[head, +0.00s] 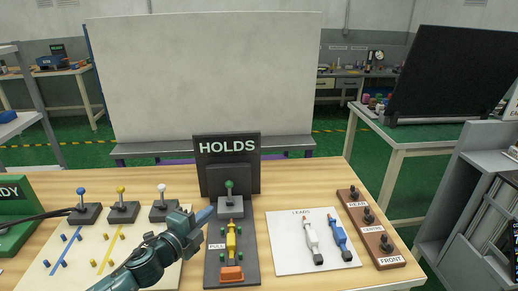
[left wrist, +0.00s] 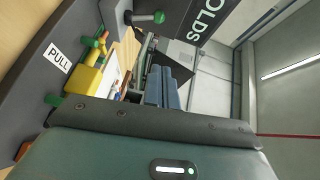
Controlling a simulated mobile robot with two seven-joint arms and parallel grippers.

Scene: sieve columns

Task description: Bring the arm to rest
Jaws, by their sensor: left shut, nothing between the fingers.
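My left gripper (head: 206,214) is shut and empty. It sits above the table, beside the left edge of the dark HOLDS station (head: 212,270). Its shut fingers also show in the left wrist view (left wrist: 165,88). The station has an upright HOLDS sign (head: 228,147), a green-knobbed lever (head: 229,190), a yellow piece (head: 232,243) by the PULL label and an orange block (head: 231,274). I cannot tell whether the fingertips touch the station; they look apart from the yellow piece. My right gripper is in neither view.
Blue, yellow and white-knobbed levers (head: 121,205) stand left of my gripper, behind a pale pegged board (head: 60,262). A white LEADS sheet (head: 285,255) with a white and a blue lead lies right. Beyond it is a brown FRONT/CENTRE/REAR block (head: 384,250). A large pale panel (head: 200,80) stands behind.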

